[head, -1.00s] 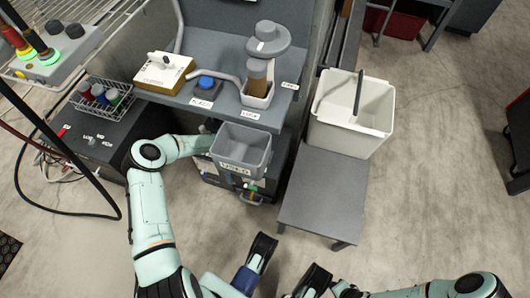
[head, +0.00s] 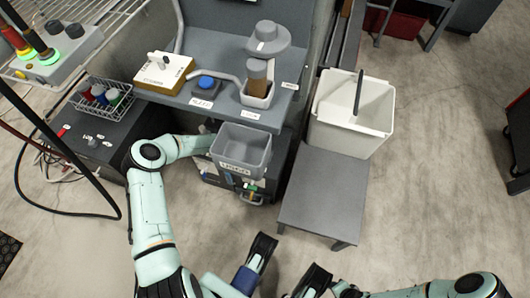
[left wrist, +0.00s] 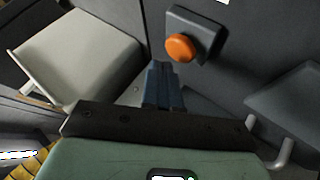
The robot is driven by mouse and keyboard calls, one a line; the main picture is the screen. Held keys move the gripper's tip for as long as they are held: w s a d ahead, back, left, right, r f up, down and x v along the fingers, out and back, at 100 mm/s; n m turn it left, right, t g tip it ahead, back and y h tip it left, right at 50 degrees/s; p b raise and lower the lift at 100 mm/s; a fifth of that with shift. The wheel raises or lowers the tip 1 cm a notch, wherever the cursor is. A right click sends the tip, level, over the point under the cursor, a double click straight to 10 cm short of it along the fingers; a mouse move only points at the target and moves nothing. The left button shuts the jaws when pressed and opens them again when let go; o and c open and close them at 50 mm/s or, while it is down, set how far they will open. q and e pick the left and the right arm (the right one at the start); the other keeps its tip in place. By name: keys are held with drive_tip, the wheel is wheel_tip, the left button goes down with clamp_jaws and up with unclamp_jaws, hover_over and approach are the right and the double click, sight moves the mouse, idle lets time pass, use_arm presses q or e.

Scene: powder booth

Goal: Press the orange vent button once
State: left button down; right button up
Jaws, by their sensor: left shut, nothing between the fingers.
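The orange vent button (left wrist: 180,48) is a round cap on a dark grey box (left wrist: 207,38) in the left wrist view. My left gripper (left wrist: 161,66) is shut and empty. Its blue fingertips are just below and left of the button in that picture; I cannot tell whether they touch it. In the head view my left forearm runs in behind the grey bin (head: 240,146), and both the left gripper and the orange button are hidden there. My right arm comes in at the lower right; its jaw state is unclear.
A blue button (head: 206,83) sits on the grey bench, beside a yellow-and-white box (head: 164,70) and a cup holder (head: 257,96). A white bin (head: 350,115) stands behind a low grey table (head: 324,195).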

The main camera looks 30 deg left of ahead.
use_arm(q)
drive_tip(key=shift+f, duration=0.15)
drive_tip(key=shift+f+b, duration=0.3)
drive_tip(key=shift+b, duration=0.05)
drive_tip(key=shift+f+b, duration=0.4)
drive_tip(key=shift+f, duration=0.1)
idle(0.8)
drive_tip(key=shift+r, duration=0.1)
drive_tip(key=shift+r+p, duration=0.6)
drive_tip(key=shift+r, duration=0.25)
drive_tip(key=shift+r+p, duration=1.55)
drive_tip(key=shift+r, duration=1)
drive_tip(key=shift+f, duration=0.1)
